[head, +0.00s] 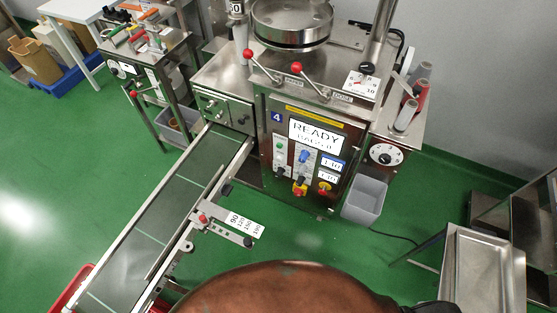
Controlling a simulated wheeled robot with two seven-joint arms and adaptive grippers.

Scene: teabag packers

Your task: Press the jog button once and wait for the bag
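The packing machine (262,135) stands upright in the middle of the head view. Its front panel carries a lit screen (318,134) reading READY, with a smaller line below that I cannot read surely. Under the screen are a small green button (281,146), a blue knob (305,157), and red-and-yellow controls (299,188) lower down. Button labels are too small to read, so I cannot tell which one is the jog button. A conveyor (150,225) slopes from the machine to the lower left; no bag shows on its belt. Neither gripper is in view.
A grey bin (365,200) hangs at the machine's right, near a dial (385,154) and thread spools (405,115). A metal tray (480,270) stands at lower right. A tool cart (145,60) is at upper left.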

